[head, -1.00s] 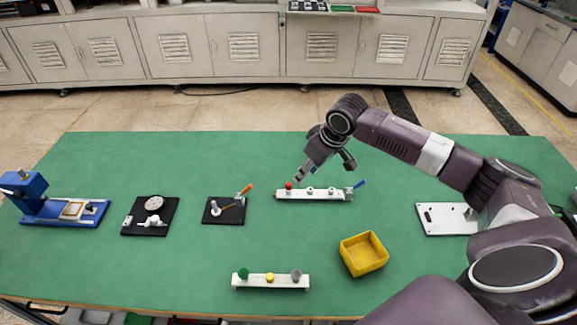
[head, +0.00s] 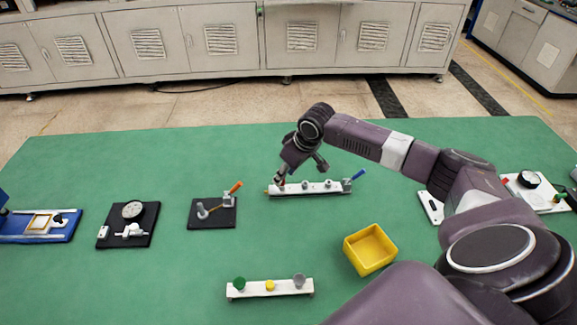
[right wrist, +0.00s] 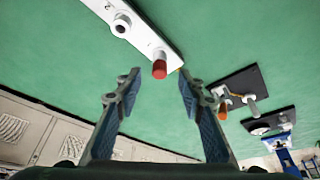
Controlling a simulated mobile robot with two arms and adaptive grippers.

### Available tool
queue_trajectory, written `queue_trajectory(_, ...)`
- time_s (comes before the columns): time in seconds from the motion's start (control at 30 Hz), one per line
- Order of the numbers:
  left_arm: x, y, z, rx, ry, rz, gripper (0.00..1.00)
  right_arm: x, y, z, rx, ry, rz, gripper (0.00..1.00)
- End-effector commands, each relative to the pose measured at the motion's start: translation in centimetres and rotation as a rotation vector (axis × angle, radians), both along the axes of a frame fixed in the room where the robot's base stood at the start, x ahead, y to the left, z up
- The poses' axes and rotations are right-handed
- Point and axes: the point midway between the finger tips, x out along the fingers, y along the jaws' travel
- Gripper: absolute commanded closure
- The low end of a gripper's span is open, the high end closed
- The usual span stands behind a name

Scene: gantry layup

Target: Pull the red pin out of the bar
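The white bar (head: 325,188) lies on the green table in the head view, with several knobs along it and a blue handle (head: 357,175) at its right end. In the right wrist view the red pin (right wrist: 159,69) stands at the near end of the bar (right wrist: 150,42). My right gripper (head: 300,172) is over the bar's left end and mostly covers the pin in the head view. In the right wrist view my right gripper (right wrist: 160,82) is open and empty, its fingertips either side of the pin's line, apart from it. My left gripper is not in view.
A yellow bin (head: 370,250) and a second white bar (head: 270,288) with green, yellow and grey knobs lie nearer. Black plates with a hook (head: 212,212) and a dial (head: 132,210) stand left. A gauge fixture (head: 530,182) is right. Table between them is clear.

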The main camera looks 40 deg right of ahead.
Motion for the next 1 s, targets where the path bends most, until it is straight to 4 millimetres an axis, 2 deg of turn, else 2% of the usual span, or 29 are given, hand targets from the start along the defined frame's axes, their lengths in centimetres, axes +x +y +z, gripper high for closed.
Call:
queue_trajectory(0.2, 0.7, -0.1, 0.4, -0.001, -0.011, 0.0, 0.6, 0.7, 0.2, -1.8, 0.001, 0.0, -0.001, 0.64)
queue_trajectory(0.5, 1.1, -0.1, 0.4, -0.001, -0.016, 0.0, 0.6, 0.9, 0.2, -2.0, 0.0, -0.001, 0.0, 0.64)
queue_trajectory(0.83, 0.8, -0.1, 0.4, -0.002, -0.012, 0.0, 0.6, 0.8, 0.2, -2.0, 0.001, -0.001, -0.001, 0.99)
queue_trajectory(0.9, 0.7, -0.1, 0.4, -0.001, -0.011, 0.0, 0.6, 0.8, 0.2, -2.0, 0.001, -0.001, -0.001, 1.0)
queue_trajectory(0.93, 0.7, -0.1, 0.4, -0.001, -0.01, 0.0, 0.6, 0.8, 0.2, -2.0, 0.001, -0.001, -0.001, 0.87)
queue_trajectory(1.0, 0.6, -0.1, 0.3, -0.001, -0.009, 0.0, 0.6, 0.8, 0.2, -2.0, 0.001, -0.001, -0.001, 0.95)
